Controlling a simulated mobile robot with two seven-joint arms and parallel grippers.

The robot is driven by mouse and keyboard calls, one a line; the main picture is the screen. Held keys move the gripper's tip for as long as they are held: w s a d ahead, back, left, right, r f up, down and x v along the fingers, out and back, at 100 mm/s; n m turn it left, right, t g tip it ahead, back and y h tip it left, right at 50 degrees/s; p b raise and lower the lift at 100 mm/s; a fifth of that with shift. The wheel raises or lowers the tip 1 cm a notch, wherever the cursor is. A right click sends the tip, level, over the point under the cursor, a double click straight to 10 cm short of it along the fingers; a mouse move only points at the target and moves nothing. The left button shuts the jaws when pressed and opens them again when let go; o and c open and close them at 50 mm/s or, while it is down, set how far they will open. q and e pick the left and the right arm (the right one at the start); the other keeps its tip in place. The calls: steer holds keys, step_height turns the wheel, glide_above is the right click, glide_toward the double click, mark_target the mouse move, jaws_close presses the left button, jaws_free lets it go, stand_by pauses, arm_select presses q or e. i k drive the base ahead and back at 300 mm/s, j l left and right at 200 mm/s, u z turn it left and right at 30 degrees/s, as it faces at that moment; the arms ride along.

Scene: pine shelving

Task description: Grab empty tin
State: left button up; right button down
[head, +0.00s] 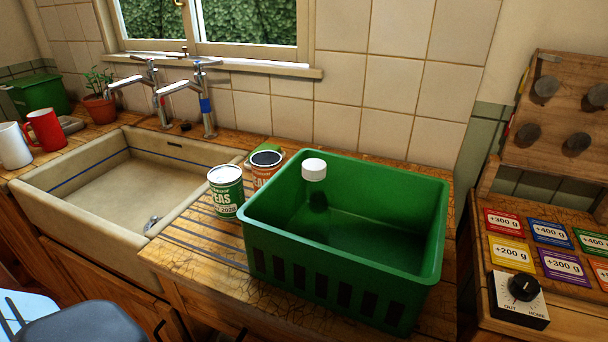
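Two tins stand on the wooden drainboard between the sink and a green crate. The nearer one is a green and white tin (226,194) lettered "PEAS", upright, with a pale top that looks closed. Just behind it to the right is an orange tin (264,171), upright, with a dark top that looks open. I cannot see down to its bottom, and its lower part is partly hidden by the peas tin and the crate. Neither of my grippers is in view.
The green crate (395,273) stands close right of the tins, with a white-capped dark bottle (316,188) inside. The sink (85,223) is left, with taps (206,100) behind. Mugs (45,131) stand far left. A dial box (519,299) and weight cards (511,254) are right.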

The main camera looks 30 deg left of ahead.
mark_target(265, 165)
steer(key=k+j+z, duration=0.15)
steer(key=j+z, duration=0.2)
steer(key=k+j+z, duration=0.15)
steer(key=j+z, duration=0.15)
steer(key=j, duration=0.15)
steer(key=k+j+z, duration=0.15)
steer(key=j, duration=0.3)
steer(key=k+j+z, duration=0.1)
steer(key=k+j, duration=0.5)
steer(key=j, duration=0.15)
steer(key=k+j, duration=0.25)
steer(key=j, duration=0.1)
